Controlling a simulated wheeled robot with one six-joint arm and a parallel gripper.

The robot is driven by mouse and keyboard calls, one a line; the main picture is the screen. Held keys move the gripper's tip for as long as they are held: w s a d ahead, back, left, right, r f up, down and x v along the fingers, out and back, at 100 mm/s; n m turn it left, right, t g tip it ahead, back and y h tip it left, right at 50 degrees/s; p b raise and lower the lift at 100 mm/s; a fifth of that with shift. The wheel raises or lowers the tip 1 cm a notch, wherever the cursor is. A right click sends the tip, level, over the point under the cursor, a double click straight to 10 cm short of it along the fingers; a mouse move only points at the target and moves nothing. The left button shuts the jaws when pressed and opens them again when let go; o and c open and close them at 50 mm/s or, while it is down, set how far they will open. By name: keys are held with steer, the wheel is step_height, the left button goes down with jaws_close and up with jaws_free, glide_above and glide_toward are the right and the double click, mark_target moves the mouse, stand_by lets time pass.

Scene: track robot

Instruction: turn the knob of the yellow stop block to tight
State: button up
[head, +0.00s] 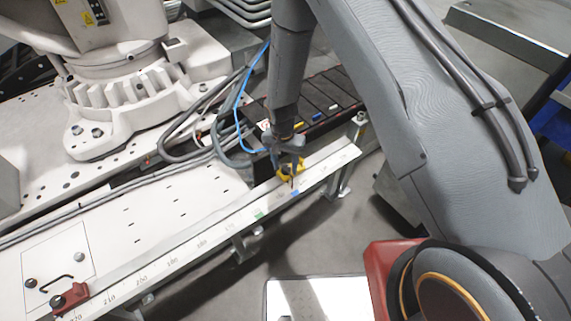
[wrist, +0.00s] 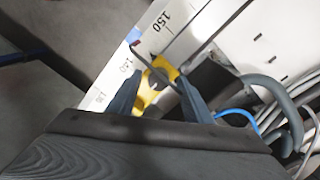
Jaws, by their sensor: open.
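The yellow stop block (head: 284,172) sits on the white numbered rail (head: 205,245), towards its far right end. My gripper (head: 289,160) is right over the block and hides much of it. In the wrist view the yellow stop block (wrist: 165,68) lies between my two dark fingers (wrist: 158,95), one on each side. The fingers are apart; I cannot tell whether they touch the block. A dark thin part crosses the block there. The knob and its setting cannot be made out clearly.
A red stop block (head: 70,298) sits at the rail's near left end. Green (head: 258,214) and blue (head: 295,192) marks lie on the rail. A blue hose (head: 240,110) and grey cables run behind the block. A large white machine (head: 120,70) stands at the upper left.

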steer(key=r, duration=0.7)
steer(key=shift+w+a+r, duration=0.1)
steer(key=shift+a+r, duration=0.1)
steer(key=shift+r, duration=0.2)
step_height(320, 180, up, 20)
steer(key=n+p, duration=0.2)
steer(key=p, duration=0.2)
glide_above(285, 167)
steer(key=s+d, duration=0.8)
steer(key=d, duration=0.2)
steer(key=s+d+r+n+p, duration=0.1)
steer(key=s+d+r+p, duration=0.1)
steer(key=s+r, duration=0.5)
steer(key=s+d+r+n+p, duration=0.1)
steer(key=s+d+r+p, duration=0.1)
steer(key=s+d+r, duration=0.3)
steer(key=s+r, duration=0.2)
steer(key=s, duration=0.1)
steer(key=shift+s+d+y, duration=0.15)
steer(key=shift+d+y, duration=0.1)
steer(key=shift+y, duration=0.05)
